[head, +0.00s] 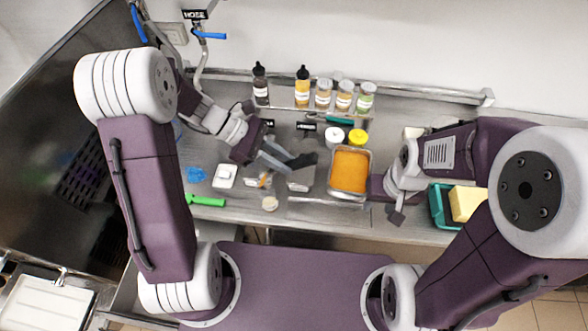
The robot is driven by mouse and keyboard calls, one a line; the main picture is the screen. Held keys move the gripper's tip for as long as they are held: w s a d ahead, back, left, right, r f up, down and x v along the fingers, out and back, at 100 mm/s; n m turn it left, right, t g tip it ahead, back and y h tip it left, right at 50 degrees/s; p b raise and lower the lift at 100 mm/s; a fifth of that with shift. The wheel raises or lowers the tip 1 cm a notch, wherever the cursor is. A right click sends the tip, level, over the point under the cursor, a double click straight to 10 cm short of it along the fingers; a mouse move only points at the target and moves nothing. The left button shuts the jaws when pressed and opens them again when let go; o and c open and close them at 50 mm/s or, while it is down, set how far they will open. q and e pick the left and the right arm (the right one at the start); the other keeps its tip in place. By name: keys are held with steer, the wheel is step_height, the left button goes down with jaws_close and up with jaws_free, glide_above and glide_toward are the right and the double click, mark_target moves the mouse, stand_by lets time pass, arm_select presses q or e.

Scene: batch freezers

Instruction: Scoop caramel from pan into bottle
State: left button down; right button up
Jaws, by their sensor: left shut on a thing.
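The rectangular metal pan (332,185) of orange caramel (350,170) stands on the counter right of centre. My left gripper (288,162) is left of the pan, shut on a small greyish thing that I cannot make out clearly. A grey metal container (300,180) shows just below its fingers. My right gripper (376,188) is close to the pan's right side; its fingers do not show clearly. A dark-capped bottle with amber contents (302,90) stands upright on the back shelf beside a dark brown bottle (261,88).
Several lidded jars (344,96) stand on the shelf. A white lid (334,136) and a yellow lid (358,137) are behind the pan. A green-handled tool (205,201), a white scale-like block (224,176) and a blue item (196,174) lie left. A teal crate (437,207) holds a yellow block (466,203).

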arm_select(q)
steer(key=a+h, duration=0.2)
steer(key=a, duration=0.1)
steer(key=a+r+h, duration=0.1)
steer(key=h, duration=0.1)
steer(key=shift+w+a+r+g, duration=0.1)
steer(key=shift+w+a+g, duration=0.2)
steer(key=shift+w+a, duration=0.1)
steer(key=shift+s, duration=0.1)
stand_by(0.8)
